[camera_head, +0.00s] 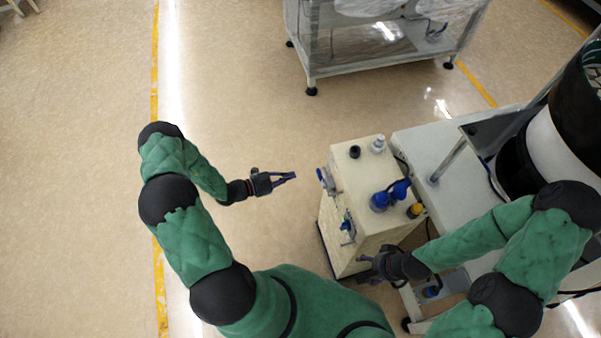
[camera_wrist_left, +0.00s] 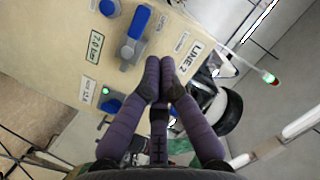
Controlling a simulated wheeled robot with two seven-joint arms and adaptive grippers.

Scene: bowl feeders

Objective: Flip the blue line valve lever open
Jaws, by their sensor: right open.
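A valve with a blue lever (camera_wrist_left: 139,22) and a grey body sits on the cream panel (camera_wrist_left: 60,55) in the left wrist view, its lever pointing up and slightly right. A "LINE 2" label (camera_wrist_left: 196,54) is right of it. In the head view, blue valve parts (camera_head: 326,181) show on the left side of the cream cabinet (camera_head: 352,190). My left gripper (camera_head: 294,176) points at that side, its fingertips (camera_wrist_left: 159,62) together just below right of the valve; contact cannot be told. My right gripper (camera_head: 363,264) is open by the cabinet's front right.
Blue fittings (camera_head: 390,194) and a yellow-topped one (camera_head: 415,210) stand on the cabinet. A white machine (camera_head: 425,150) stands to its right and a wheeled cart (camera_head: 385,55) behind. The floor at left is clear.

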